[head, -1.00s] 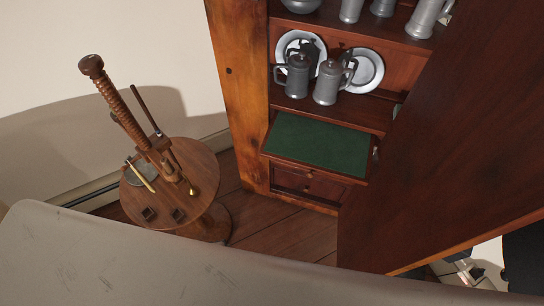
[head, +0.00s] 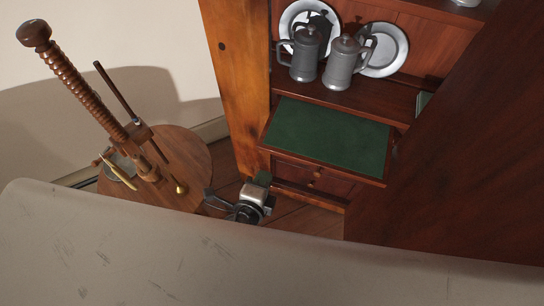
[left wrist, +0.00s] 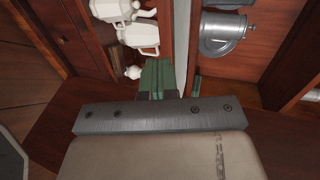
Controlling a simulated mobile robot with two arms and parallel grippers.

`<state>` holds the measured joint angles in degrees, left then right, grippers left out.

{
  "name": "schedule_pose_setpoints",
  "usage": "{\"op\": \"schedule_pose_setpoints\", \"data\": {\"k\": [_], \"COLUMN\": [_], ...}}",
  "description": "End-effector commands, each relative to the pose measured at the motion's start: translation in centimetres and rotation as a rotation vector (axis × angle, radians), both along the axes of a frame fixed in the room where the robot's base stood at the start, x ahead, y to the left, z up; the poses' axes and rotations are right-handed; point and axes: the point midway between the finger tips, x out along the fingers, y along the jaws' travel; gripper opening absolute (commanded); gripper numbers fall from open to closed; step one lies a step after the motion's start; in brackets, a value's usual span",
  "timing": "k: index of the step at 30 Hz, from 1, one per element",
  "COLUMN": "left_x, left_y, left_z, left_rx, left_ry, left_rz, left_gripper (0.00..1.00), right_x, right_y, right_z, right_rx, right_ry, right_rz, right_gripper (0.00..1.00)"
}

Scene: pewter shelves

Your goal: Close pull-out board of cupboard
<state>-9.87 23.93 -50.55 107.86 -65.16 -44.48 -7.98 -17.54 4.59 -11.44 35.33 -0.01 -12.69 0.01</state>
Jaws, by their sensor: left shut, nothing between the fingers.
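The pull-out board (head: 330,135) has a green top with a wooden rim. It sticks out from the cupboard (head: 238,85) in the head view, above a drawer front with a small knob (head: 317,172). My left gripper (head: 263,178) is shut and empty, just below and left of the board's front left corner. I cannot tell whether it touches the cupboard. In the left wrist view its greenish fingers (left wrist: 157,78) are together, and the board cannot be made out there. My right gripper is not in view.
A large dark wooden panel (head: 450,180) hides the cupboard's right side. Pewter tankards (head: 343,62) and plates (head: 385,50) stand on the shelf above the board. A round table (head: 190,160) with a wooden screw stand (head: 75,75) is at left.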

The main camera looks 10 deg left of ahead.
Motion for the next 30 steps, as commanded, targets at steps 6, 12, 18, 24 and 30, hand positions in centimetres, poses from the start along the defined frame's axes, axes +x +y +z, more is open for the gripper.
{"op": "schedule_pose_setpoints", "data": {"k": [6, 12, 18, 24, 30], "left_x": [4.1, 6.0, 6.4, 6.3, 8.8], "left_y": [-0.7, -1.0, -1.0, -1.0, -1.4], "left_z": [-0.6, -0.8, -0.8, -0.8, -0.9], "left_rx": [0.001, -0.001, -0.001, -0.001, 0.0], "left_ry": [-0.002, 0.0, 0.001, 0.001, -0.002], "left_rz": [0.0, -0.001, -0.001, -0.001, 0.003], "left_gripper": [0.0, 0.0, 0.0, 0.0, 0.0], "right_x": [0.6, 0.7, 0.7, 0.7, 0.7], "right_y": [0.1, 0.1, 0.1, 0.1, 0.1], "right_z": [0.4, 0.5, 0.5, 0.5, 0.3], "right_rx": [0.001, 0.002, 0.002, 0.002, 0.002], "right_ry": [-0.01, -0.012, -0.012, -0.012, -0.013], "right_rz": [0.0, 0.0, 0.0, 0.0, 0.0], "right_gripper": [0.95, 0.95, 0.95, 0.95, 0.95]}}
